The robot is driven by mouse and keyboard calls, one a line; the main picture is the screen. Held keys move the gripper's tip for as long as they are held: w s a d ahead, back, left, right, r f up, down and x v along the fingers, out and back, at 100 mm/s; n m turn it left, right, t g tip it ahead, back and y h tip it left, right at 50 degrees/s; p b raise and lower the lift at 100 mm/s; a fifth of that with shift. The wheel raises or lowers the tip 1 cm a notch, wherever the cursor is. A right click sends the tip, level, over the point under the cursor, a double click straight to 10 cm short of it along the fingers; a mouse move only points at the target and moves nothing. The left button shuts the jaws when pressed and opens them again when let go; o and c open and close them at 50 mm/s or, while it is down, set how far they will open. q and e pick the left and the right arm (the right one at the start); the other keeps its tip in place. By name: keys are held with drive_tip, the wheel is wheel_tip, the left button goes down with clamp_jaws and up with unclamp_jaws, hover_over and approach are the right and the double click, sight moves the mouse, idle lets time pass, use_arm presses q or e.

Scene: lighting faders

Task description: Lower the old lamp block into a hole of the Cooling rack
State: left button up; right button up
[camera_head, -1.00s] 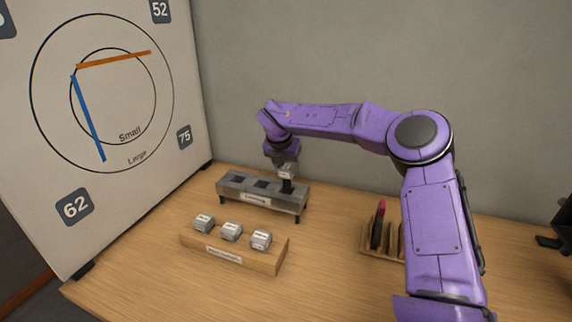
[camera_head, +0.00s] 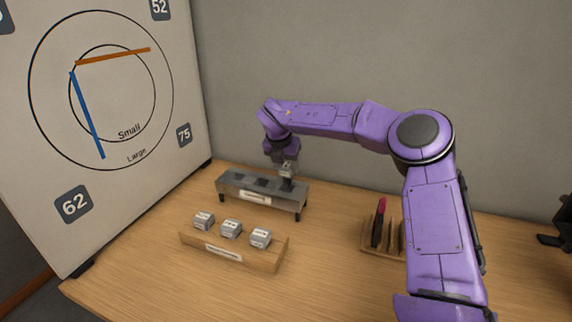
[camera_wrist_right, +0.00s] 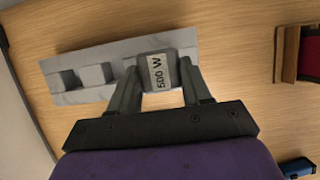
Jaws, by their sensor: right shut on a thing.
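The old lamp block (camera_wrist_right: 157,72) is a small grey block with a "500 W" label, seen in the right wrist view. My right gripper (camera_head: 287,184) is shut on it, with one finger on each side. The Cooling rack (camera_head: 230,192) is a grey metal bench on short dark legs with a row of square holes and a label on its front. The gripper is at the rack's right end, and the block is over or partly in the right hole; its depth cannot be told. In the wrist view the rack (camera_wrist_right: 190,40) lies beneath the block. My left gripper is not in view.
A wooden stand (camera_head: 264,262) with three labelled grey blocks (camera_head: 231,229) is in front of the rack. A wooden holder (camera_head: 372,250) with a dark red-topped item (camera_head: 379,222) is to the right. A dial board (camera_head: 110,190) stands at the left. Bare table lies between.

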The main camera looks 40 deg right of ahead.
sight(286, 176)
drive_tip(key=shift+f, duration=0.2)
idle(0.3)
drive_tip(key=shift+f+b, duration=0.9)
drive_tip(key=shift+b, duration=0.05)
drive_tip(key=shift+f+b, duration=0.75)
drive_tip(key=shift+f, duration=0.2)
drive_tip(key=shift+f+b, duration=0.35)
drive_tip(key=shift+b, duration=0.05)
